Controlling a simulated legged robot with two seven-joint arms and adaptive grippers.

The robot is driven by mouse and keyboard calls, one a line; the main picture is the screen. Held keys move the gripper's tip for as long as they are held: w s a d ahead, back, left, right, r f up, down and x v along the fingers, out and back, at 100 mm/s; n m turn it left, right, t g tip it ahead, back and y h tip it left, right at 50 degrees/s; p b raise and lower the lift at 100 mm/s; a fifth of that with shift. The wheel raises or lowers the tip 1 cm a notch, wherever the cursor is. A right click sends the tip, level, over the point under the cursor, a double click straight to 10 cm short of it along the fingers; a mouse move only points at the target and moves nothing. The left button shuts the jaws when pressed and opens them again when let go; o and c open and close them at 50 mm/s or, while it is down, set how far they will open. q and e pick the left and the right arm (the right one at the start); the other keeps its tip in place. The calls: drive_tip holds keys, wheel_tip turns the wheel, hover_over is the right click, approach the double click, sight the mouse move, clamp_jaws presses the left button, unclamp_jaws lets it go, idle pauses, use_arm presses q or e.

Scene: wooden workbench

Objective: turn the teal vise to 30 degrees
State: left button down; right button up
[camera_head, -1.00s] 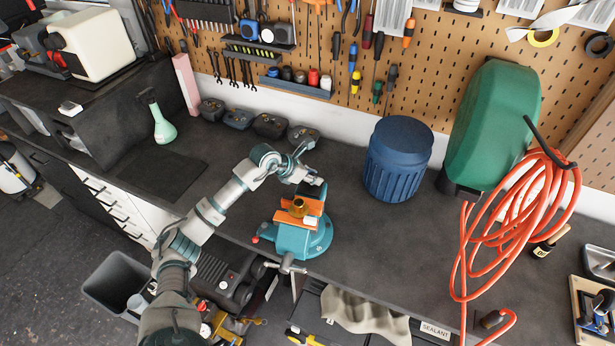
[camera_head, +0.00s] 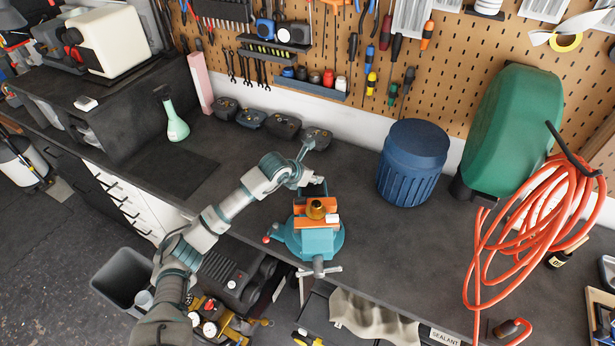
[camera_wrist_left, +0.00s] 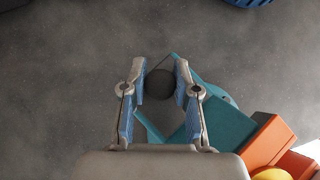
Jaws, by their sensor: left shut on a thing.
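The teal vise (camera_head: 318,243) stands on its round base near the bench's front edge. Its orange jaws (camera_head: 300,222) have a brass-coloured round piece (camera_head: 316,209) between them, with a small white block beside it. The screw handle (camera_head: 319,268) points toward the front edge. My left gripper (camera_head: 317,190) is at the vise's far end, behind the jaws. In the left wrist view my left gripper (camera_wrist_left: 160,82) is shut on a dark round part at the rear of the teal vise (camera_wrist_left: 222,125). My right gripper is in neither view.
A blue ribbed bucket (camera_head: 413,165) stands right of the vise, with a green case (camera_head: 512,130) and a coiled orange hose (camera_head: 535,235) farther right. Several dark battery-like packs (camera_head: 283,126) line the wall. The bench around the vise is mostly clear.

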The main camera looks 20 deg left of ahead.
use_arm(q)
drive_tip(key=shift+a+r, duration=0.15)
drive_tip(key=shift+r, duration=0.05)
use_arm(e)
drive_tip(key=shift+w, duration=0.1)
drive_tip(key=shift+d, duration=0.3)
use_arm(q)
drive_tip(key=c, duration=0.8)
unclamp_jaws()
drive_tip(key=shift+c, duration=0.2)
drive_tip(key=shift+f, duration=0.1)
drive_tip(key=shift+s+a, duration=0.1)
drive_tip(key=shift+s, duration=0.05)
drive_tip(key=v, duration=1.1)
drive_tip(key=shift+s+r, duration=0.25)
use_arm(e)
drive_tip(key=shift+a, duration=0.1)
use_arm(q)
drive_tip(key=shift+a, duration=0.1)
